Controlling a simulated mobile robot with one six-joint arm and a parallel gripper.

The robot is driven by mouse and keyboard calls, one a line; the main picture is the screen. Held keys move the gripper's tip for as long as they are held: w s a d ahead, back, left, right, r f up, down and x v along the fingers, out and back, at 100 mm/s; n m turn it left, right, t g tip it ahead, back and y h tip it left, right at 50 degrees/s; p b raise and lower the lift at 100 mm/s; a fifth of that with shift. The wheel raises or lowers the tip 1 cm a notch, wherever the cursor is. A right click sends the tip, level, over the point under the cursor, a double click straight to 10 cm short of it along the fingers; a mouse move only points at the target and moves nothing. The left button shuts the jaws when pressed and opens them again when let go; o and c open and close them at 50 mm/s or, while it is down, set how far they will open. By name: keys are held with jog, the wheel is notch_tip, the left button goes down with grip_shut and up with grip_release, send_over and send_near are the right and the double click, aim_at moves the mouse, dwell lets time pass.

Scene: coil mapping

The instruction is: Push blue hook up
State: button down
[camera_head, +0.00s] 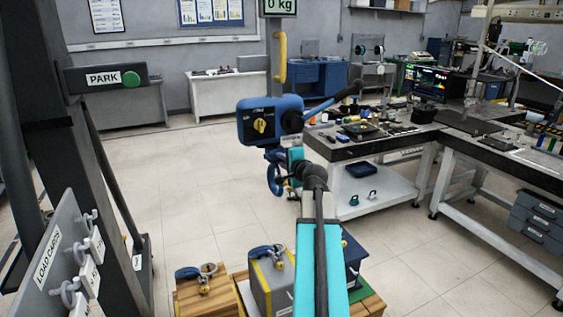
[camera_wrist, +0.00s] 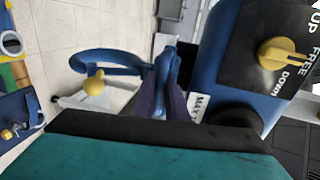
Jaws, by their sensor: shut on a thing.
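The blue hook (camera_head: 273,182) hangs below a blue hoist body (camera_head: 262,122) with a yellow knob. In the wrist view the hook (camera_wrist: 105,55) curves out to the left, with a yellow part by its open side. The hoist body (camera_wrist: 215,65) stands to its right, its yellow knob (camera_wrist: 280,55) among the words UP, FREE and DOWN. My gripper (camera_wrist: 162,98) is shut on the blue hook at its straight upper part, close beside the hoist body. In the head view my gripper (camera_head: 289,180) is small and partly hidden by my wrist.
Crates and blocks with shackles (camera_head: 268,275) stand on the floor below. A dark post with a PARK sign (camera_head: 103,79) and a LOAD CARDS board (camera_head: 55,265) are at left. A workbench (camera_head: 370,150) is at right. Open floor lies behind the hook.

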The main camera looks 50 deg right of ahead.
jog(key=c, duration=1.8)
grip_release()
jog(key=shift+o, duration=0.2)
jog(key=b+v, duration=0.5)
jog(key=v, duration=0.6)
jog(key=shift+s, duration=0.25)
jog(key=shift+s+a+b, duration=0.1)
jog(key=shift+a+b, duration=0.1)
jog(key=shift+b, duration=0.35)
jog(key=b+v, duration=0.2)
jog(key=b, duration=0.1)
